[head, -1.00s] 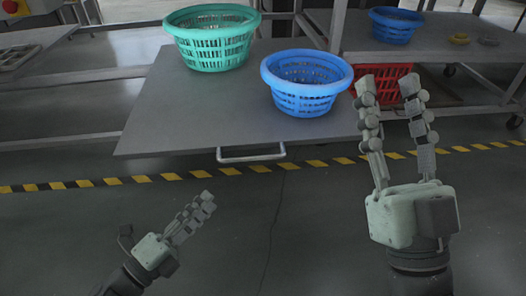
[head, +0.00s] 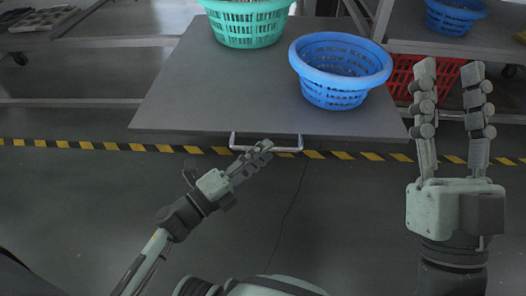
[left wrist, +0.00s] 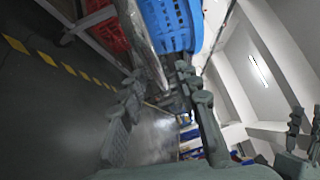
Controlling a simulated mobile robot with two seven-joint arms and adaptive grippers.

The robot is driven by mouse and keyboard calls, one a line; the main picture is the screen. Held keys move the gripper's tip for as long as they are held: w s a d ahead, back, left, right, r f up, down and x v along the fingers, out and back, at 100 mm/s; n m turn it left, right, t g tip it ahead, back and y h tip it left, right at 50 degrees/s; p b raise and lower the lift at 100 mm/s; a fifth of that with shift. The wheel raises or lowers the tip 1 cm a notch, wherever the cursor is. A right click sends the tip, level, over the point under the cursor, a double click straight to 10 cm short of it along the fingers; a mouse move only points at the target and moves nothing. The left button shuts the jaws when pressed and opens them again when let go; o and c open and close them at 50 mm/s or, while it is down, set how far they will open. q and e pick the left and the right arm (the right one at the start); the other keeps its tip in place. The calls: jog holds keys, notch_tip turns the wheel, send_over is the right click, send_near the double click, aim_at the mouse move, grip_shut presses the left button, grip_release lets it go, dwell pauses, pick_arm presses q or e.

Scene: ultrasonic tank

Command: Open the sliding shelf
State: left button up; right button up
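The sliding shelf (head: 215,90) is a flat grey panel that juts out toward me, with a metal bar handle (head: 287,150) on its front edge. My left gripper (head: 264,148) is at the handle, its fingertips overlapping the bar in the head view; contact cannot be told. In the left wrist view, the fingers of my left gripper (left wrist: 159,73) are apart, with the edge of the shelf (left wrist: 146,45) running between and beyond them.
A green basket (head: 248,28) and a blue basket (head: 340,72) stand on the shelf. A red basket (head: 405,75) sits lower at the right, partly behind my right gripper. Another blue basket (head: 455,14) is on the table behind. The floor in front is clear, crossed by yellow-black tape (head: 60,144).

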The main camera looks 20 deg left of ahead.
pick_arm(q)
jog(key=shift+w+d, duration=0.15)
jog(key=shift+w, duration=0.15)
jog(key=c, duration=0.7)
grip_shut()
jog(key=shift+w+r, duration=0.1)
jog(key=shift+r, duration=0.05)
